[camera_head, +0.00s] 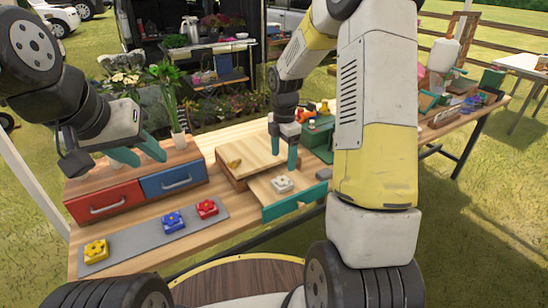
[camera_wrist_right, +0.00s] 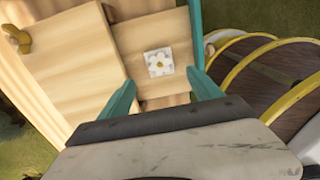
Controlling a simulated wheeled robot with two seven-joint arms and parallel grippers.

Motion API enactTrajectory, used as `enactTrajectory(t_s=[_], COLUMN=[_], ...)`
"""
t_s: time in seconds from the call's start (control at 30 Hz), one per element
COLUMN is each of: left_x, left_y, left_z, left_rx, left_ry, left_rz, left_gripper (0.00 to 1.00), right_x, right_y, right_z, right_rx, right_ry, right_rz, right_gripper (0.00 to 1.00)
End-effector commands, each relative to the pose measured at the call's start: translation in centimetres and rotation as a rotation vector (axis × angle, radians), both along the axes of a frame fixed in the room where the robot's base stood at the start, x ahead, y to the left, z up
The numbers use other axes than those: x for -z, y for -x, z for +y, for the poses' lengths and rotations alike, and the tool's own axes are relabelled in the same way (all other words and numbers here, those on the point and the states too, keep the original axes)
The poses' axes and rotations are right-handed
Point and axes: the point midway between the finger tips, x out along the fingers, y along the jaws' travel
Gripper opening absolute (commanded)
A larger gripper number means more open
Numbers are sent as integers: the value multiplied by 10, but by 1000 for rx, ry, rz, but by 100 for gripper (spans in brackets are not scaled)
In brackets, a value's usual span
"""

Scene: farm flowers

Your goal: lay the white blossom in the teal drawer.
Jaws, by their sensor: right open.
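The white blossom (camera_head: 282,184), a white square piece with a flower on top, lies on the wooden floor of the open teal drawer (camera_head: 297,201). In the right wrist view, the blossom (camera_wrist_right: 158,62) lies just beyond my spread fingertips, close to the teal drawer front (camera_wrist_right: 196,32). My right gripper (camera_head: 285,156) is open and empty above the drawer; its fingers also show in the wrist view (camera_wrist_right: 161,80), apart from the blossom. My left gripper (camera_head: 138,157) is open and empty above the red and blue drawer unit at the left.
Red (camera_head: 105,200) and blue (camera_head: 173,180) drawers at the left are shut. Yellow (camera_head: 96,251), blue (camera_head: 173,221) and red (camera_head: 207,208) blossoms sit on a grey mat (camera_head: 140,244). A yellow knob (camera_head: 234,163) is on the wooden cabinet top. A green box (camera_head: 318,137) stands behind.

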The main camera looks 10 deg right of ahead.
Motion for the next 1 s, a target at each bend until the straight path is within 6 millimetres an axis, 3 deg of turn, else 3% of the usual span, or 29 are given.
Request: enactTrajectory(t_s=[0.27,0.37,0.5,0.7,0.83,1.0], left_x=[0,0,0,0,0,0], left_y=[0,0,0,0,0,0], left_z=[0,0,0,0,0,0], left_rx=[0,0,0,0,0,0], left_ry=[0,0,0,0,0,0], left_rz=[0,0,0,0,0,0], left_gripper=[36,36,36,36,36,36], right_x=[-33,-60,-114,-175,-197,-208], right_y=[3,16,53,123,170,216], right_z=[0,1,3,9,14,19], right_rx=[35,157,471,984,1303,1621], right_ry=[-2,-9,-57,-213,-355,-532], right_rz=[-13,-52,-139,-237,-259,-235], right_gripper=[74,74,74,74,74,74])
